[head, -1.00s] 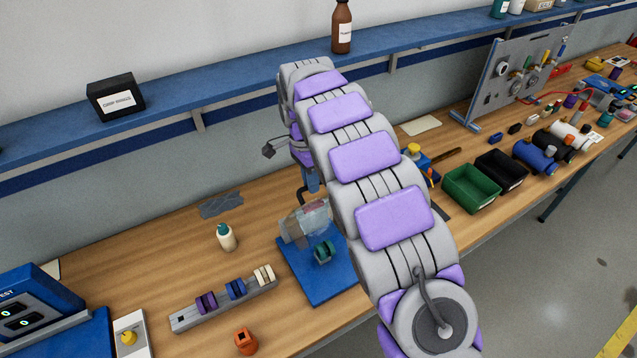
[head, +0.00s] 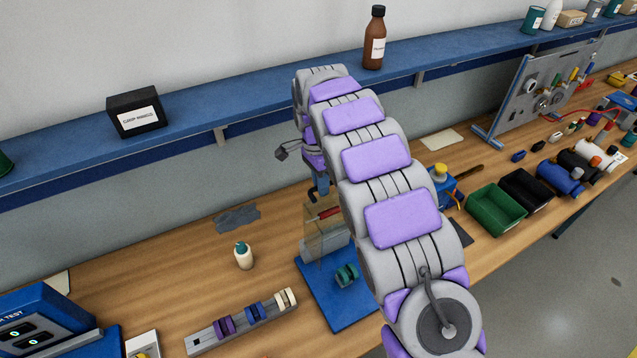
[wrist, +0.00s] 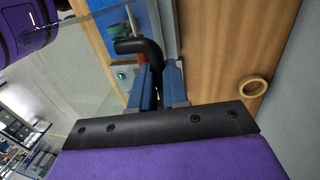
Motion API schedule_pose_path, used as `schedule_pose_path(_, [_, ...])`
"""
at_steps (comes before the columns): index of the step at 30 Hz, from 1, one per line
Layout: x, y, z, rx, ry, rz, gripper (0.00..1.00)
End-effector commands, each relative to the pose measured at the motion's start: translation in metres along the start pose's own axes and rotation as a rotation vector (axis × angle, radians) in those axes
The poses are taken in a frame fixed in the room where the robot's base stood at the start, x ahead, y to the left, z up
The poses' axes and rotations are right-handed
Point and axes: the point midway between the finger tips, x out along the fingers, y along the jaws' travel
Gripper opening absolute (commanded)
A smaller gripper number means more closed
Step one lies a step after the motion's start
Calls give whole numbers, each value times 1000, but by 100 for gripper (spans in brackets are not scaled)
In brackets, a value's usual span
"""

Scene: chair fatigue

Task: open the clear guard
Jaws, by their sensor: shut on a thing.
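The clear guard (head: 322,236) stands steeply raised over a blue base plate (head: 345,312); its panel also shows in the wrist view (wrist: 80,58). A teal part (head: 346,275) sits on the plate beside the guard. My gripper (head: 318,194) is at the guard's top edge. In the wrist view its blue fingers (wrist: 160,85) are closed on a black bent handle (wrist: 142,47) at the guard. My arm hides the right side of the plate and part of the guard.
A white bottle with a teal cap (head: 243,256) and a grey rack with coloured discs (head: 240,324) stand to the left. A blue shelf (head: 260,104) runs behind my arm. A green bin (head: 496,210) is to the right. The bench left of the bottle is mostly clear.

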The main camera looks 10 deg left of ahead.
Motion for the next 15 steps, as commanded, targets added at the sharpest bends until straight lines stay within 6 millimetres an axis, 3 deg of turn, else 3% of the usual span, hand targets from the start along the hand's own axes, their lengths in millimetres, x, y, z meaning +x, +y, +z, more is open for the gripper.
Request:
schedule_pose_path(6, [-1,1,-4,1,3,-2,0])
schedule_pose_path(7, [-1,1,-4,1,4,-3,17])
schedule_pose_path(15, [-2,0,-1,2,4,-2,40])
